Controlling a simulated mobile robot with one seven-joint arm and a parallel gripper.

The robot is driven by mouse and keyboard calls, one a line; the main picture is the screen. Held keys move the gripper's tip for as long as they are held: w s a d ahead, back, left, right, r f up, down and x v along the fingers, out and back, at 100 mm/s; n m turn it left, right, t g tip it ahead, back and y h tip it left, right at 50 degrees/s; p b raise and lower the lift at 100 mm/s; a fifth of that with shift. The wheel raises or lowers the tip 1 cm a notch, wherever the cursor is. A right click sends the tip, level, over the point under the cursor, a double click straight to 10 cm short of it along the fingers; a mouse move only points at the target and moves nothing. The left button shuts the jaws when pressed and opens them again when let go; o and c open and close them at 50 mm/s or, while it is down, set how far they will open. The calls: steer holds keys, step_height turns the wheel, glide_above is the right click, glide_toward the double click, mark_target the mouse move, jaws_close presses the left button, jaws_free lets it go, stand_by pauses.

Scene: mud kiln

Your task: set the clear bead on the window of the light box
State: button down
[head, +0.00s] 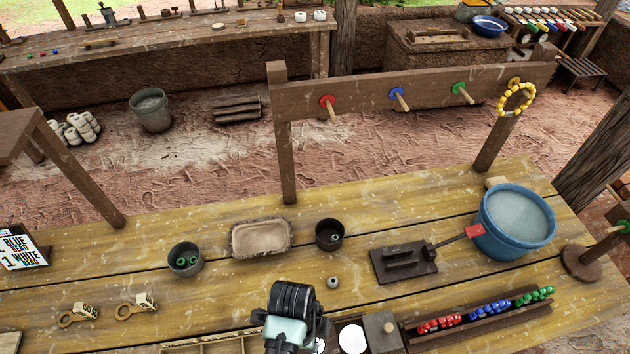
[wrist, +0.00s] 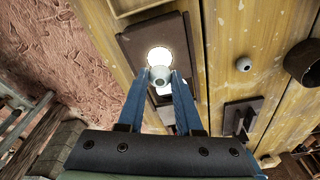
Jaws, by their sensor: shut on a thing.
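My gripper (wrist: 159,78) is shut on a pale grey bead (wrist: 160,75), held between the tips of its two blue fingers. In the wrist view the bead overlaps the lower edge of a bright round window (wrist: 159,55) in the dark light box (wrist: 131,45). I cannot tell whether the bead touches the box. A second bright patch shows below the bead, between the fingers. In the head view a white round window (head: 351,339) shows at the bottom edge; my wrist hides the fingertips and held bead there.
Another grey bead (head: 333,282) lies on the table, right of my wrist. A block with a grey knob (head: 384,331) is beside the window.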

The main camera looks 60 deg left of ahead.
steer(key=shift+f, duration=1.55)
steer(key=shift+f, duration=0.1)
steer(key=c, duration=0.6)
jaws_free()
